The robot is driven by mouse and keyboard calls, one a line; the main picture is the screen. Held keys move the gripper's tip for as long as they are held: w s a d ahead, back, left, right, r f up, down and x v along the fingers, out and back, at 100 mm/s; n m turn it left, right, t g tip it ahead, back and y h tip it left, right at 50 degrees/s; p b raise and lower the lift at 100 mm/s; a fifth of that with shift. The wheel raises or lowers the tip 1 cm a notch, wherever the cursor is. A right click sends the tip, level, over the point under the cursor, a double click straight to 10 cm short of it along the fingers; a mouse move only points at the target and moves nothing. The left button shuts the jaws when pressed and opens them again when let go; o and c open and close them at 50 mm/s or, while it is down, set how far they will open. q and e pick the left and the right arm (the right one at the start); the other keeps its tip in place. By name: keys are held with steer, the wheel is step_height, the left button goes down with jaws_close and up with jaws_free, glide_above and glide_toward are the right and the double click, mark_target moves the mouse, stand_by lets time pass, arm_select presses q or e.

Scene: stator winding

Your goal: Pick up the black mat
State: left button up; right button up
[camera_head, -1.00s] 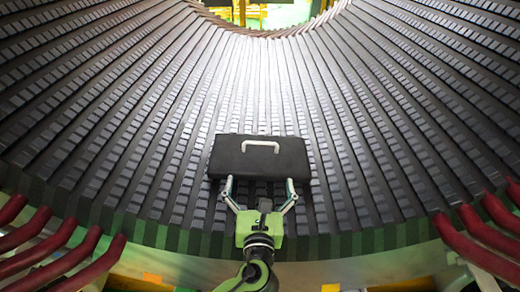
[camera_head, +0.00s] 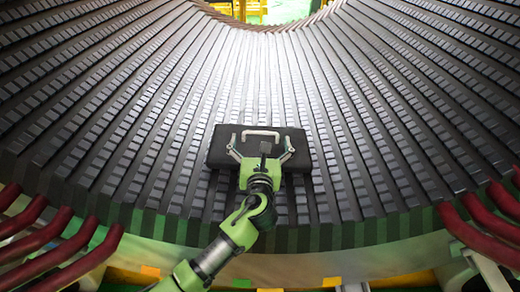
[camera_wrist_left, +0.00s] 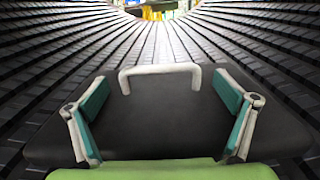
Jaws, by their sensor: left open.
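The black mat (camera_head: 297,160) lies flat on the ribbed dark stator surface, with a white handle (camera_head: 261,134) near its far edge. In the left wrist view the mat (camera_wrist_left: 160,125) fills the middle, and its handle (camera_wrist_left: 160,72) stands ahead of the fingers. My left gripper (camera_head: 261,146) is open over the mat, its fingers spread on either side and just short of the handle. In the left wrist view the left gripper's fingers (camera_wrist_left: 160,105) are wide apart with nothing between them but mat surface. My right gripper is not in view.
The ribbed stator surface (camera_head: 130,110) curves up on both sides and is otherwise clear around the mat. Dark red bars stick out at the left (camera_head: 60,255) and right (camera_head: 480,230) near the front edge. A green band runs along that edge.

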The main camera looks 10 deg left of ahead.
arm_select(q)
steer(key=shift+c, duration=0.5)
steer(key=c, duration=1.2)
steer(key=shift+w+r, duration=0.1)
steer(key=shift+c, duration=1.2)
steer(key=shift+r, duration=0.1)
